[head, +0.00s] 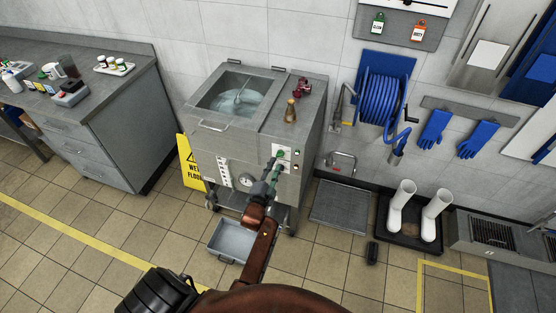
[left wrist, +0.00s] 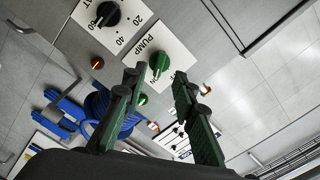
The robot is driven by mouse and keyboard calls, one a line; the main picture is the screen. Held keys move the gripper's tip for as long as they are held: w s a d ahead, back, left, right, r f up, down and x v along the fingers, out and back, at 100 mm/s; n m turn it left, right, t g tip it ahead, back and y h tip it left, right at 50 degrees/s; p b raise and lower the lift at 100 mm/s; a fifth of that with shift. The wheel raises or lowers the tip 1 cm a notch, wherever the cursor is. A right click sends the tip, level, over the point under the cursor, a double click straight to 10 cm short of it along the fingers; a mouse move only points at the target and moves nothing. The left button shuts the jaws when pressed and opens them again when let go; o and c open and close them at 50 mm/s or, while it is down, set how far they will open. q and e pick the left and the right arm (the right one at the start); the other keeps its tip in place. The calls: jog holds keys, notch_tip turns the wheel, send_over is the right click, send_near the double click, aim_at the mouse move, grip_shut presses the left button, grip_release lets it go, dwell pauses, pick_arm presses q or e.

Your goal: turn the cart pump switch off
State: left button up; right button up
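The steel cart (head: 215,145) stands against the wall with an open-topped tank of liquid. Its front control panel (head: 289,158) carries the pump switch. In the left wrist view the pump switch is a green knob (left wrist: 158,64) on a white plate marked PUMP, with ON readable and the other label partly hidden. My left gripper (head: 273,166) is at the panel. In the left wrist view its two green-and-black fingers (left wrist: 157,80) are spread, with the knob just beyond and between the tips; contact is not clear. My right gripper is not in view.
A black knob (left wrist: 108,14) with a number scale and an orange lamp (left wrist: 97,62) sit near the pump plate. A grey tray (head: 230,241) lies on the floor below the cart. A yellow wet-floor sign (head: 188,165) stands left of the cart; a blue hose reel (head: 384,97) hangs right.

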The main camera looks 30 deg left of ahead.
aim_at(280, 155)
pick_arm(q)
jog(key=shift+x, duration=2.35)
jog(key=shift+f, duration=0.1)
grip_shut()
